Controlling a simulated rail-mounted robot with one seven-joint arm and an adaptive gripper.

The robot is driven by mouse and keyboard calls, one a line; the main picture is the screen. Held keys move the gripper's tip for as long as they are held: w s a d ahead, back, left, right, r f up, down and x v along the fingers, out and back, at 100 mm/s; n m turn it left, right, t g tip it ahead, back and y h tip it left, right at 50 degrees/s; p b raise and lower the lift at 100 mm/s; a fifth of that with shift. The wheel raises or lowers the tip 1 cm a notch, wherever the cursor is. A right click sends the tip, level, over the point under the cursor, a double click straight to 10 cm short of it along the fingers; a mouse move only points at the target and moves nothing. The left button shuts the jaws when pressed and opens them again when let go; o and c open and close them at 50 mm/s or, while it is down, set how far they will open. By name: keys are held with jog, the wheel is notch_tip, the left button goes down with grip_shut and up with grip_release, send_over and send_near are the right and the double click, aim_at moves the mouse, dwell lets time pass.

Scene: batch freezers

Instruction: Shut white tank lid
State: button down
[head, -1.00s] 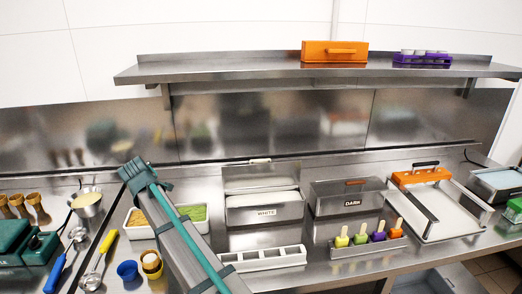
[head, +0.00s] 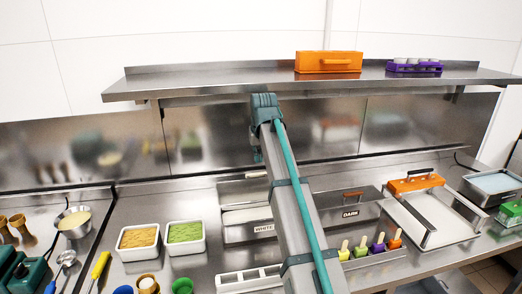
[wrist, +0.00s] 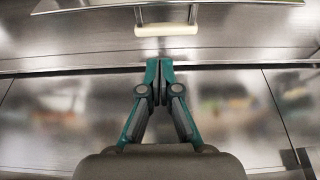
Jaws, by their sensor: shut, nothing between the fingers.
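The white tank (head: 240,232), a steel box labelled WHITE, stands on the counter with its pale contents showing. Its steel lid (head: 233,191) is open, raised at the back of the tank. The lid's cream handle (wrist: 166,29) is at its top edge, ahead of my fingertips in the wrist view. My gripper (wrist: 159,72) is shut and empty, apart from the handle, with the steel back wall behind it. In the head view my arm crosses in front of the tank's right part and mostly hides the gripper.
The dark tank (head: 352,213), with its lid closed, stands to the right. A white divided tray (head: 232,283) and a popsicle rack (head: 375,257) lie in front. A steel shelf (head: 200,82) overhangs the back.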

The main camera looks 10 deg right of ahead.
aim_at(257, 185)
jog(key=p+x, duration=0.1)
jog(key=x, duration=0.5)
jog(key=shift+s+a, duration=0.1)
dwell(0.3)
